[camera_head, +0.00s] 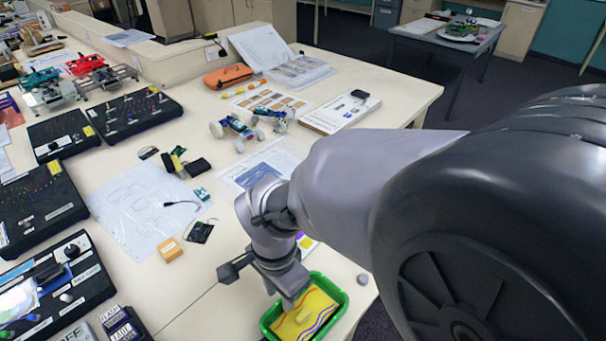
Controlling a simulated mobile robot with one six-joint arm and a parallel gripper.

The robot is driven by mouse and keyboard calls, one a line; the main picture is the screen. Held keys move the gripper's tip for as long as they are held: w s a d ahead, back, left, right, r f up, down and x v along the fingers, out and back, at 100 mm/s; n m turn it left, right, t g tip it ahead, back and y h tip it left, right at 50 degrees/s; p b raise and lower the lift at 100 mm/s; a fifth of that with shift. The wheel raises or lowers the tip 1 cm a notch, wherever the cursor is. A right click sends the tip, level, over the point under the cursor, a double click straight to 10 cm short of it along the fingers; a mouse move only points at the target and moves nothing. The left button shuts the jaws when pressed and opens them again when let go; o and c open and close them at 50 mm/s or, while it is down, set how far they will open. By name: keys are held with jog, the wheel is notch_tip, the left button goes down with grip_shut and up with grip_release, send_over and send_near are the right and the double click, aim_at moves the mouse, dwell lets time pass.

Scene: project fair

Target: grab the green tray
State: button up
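The green tray (334,288) is at the bottom of the view, near the table's front edge. Inside it is a yellow-orange surface with wavy purple and white lines and a small yellow block. My gripper (292,297) points down over the tray's far left part and hides some of its rim. I cannot tell whether it touches the tray. Its fingertips are not clear enough to show whether they are open or shut.
Black kit boards (130,113) line the table's left side. A clear plastic bag (140,205), a small orange box (170,250) and a grey stone-like piece (362,280) lie nearby. A small wheeled model (240,127) and an orange case (228,76) stand farther back.

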jog(key=shift+f, duration=0.9)
jog(key=shift+d+r, duration=0.1)
jog(key=shift+r, duration=0.05)
grip_shut()
dwell(0.5)
